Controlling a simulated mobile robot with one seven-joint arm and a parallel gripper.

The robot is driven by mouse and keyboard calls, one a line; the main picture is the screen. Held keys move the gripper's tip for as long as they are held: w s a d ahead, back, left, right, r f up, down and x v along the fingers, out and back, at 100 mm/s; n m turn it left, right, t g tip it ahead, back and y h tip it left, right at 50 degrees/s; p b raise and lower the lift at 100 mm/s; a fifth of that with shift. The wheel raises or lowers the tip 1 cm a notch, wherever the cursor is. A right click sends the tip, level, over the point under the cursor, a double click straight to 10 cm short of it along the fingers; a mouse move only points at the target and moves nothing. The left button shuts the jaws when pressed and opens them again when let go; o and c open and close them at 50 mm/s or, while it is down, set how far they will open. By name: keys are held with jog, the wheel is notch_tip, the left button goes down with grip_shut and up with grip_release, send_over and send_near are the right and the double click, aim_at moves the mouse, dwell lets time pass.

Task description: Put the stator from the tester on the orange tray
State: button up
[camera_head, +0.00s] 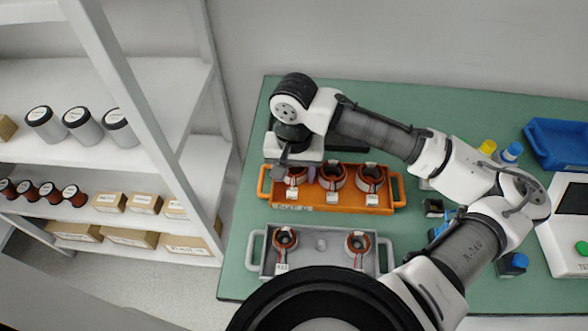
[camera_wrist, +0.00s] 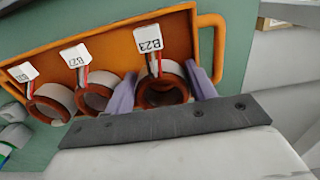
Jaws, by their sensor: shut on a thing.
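The orange tray (camera_head: 345,207) lies on the green table with three stators in a row in it. My gripper (camera_head: 294,174) is over the tray's left end in the head view. In the wrist view my gripper (camera_wrist: 161,92) is shut on the stator tagged B23 (camera_wrist: 163,93), with one purple finger on each side of its ring. This stator (camera_head: 296,178) is at the tray's left end; whether it touches the tray floor I cannot tell. The middle stator (camera_wrist: 96,93) and the far stator (camera_wrist: 52,103) stand beside it, with tags.
A grey tray (camera_head: 265,262) with two stators stands in front of the orange tray. The tester (camera_head: 570,225) is at the right edge, partly cut off. A blue bin (camera_head: 560,143) and small blue and yellow items are at right. A shelf stands at left.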

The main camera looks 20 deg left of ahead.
jog(key=shift+f, duration=0.25)
dwell(0.4)
jog(key=o, duration=1.1)
jog(key=shift+c, duration=0.2)
jog(key=shift+r+p, duration=2.4)
jog(key=shift+r, duration=0.15)
jog(key=shift+o, duration=0.3)
jog(key=o, duration=0.5)
